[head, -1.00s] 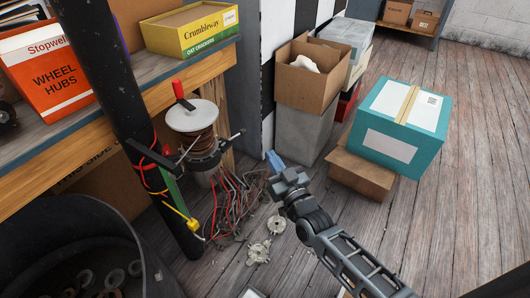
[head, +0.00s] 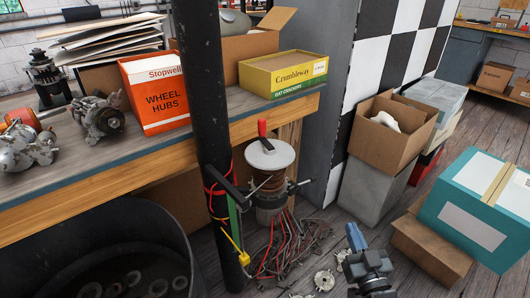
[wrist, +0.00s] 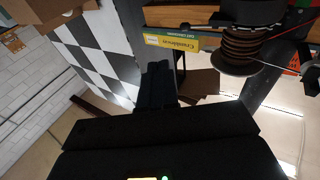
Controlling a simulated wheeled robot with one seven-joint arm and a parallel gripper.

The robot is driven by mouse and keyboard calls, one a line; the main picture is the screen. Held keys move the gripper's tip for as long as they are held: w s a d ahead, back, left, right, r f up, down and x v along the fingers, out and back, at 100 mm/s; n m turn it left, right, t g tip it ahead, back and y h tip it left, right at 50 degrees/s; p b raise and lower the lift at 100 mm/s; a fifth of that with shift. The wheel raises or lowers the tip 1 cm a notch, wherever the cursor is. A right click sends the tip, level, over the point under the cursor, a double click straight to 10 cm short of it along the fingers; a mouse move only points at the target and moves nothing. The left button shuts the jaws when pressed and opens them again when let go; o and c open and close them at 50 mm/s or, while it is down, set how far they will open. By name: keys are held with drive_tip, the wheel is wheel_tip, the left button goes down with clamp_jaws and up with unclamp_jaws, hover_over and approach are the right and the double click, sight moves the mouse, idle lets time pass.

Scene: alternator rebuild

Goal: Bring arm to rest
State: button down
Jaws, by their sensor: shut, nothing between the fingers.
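My gripper (head: 355,238) is at the lower right of the head view, with its blue fingertips pointing up. The fingers are together with nothing between them. It is over the wooden floor, right of the coil spool stand (head: 270,170) and in front of the open cardboard box. In the wrist view the dark fingers (wrist: 157,85) show at the centre, with the spool (wrist: 243,45) up and to the right. My gripper appears apart from everything around it.
A black post (head: 212,120) stands before the workbench (head: 150,165). A teal box (head: 475,215) sits on a cardboard box at right. Loose red wires (head: 285,245) and metal parts lie on the floor. A dark round bin (head: 165,225) is at lower left.

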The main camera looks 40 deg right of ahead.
drive_tip(key=s+a+r+n+g+y, duration=0.1)
drive_tip(key=s+a+r+n+y, duration=0.15)
drive_tip(key=s+a+r, duration=0.35)
drive_tip(key=s+a+r+n+y, duration=0.2)
drive_tip(key=s+a+r+y, duration=0.15)
drive_tip(key=s+a, duration=0.5)
drive_tip(key=s+a+r+n+g+y, duration=0.1)
drive_tip(key=s+a+r+n+y, duration=0.1)
drive_tip(key=s+a+r+y, duration=0.4)
wheel_tip(320, 180, up, 12)
drive_tip(key=s+a+h+p, duration=0.1)
drive_tip(key=a+h+p, duration=0.1)
drive_tip(key=p, duration=1.2)
drive_tip(key=shift+s+r, duration=0.15)
drive_tip(key=shift+r, duration=0.1)
